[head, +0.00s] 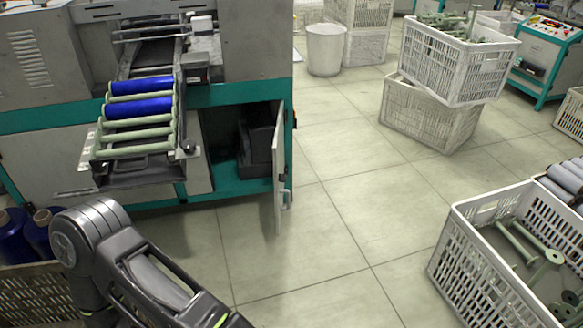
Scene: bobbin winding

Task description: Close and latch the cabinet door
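The cabinet door (280,168) stands open at the lower right of the grey and teal machine (240,93). My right arm and gripper do not show. No latch detail can be made out.
A roller rack (137,147) with blue bobbins juts from the machine left of the opening. A white crate (470,262) of green spools stands at the lower right, stacked crates (430,118) and a white bin (325,50) farther back. The tiled floor (345,210) right of the door is clear.

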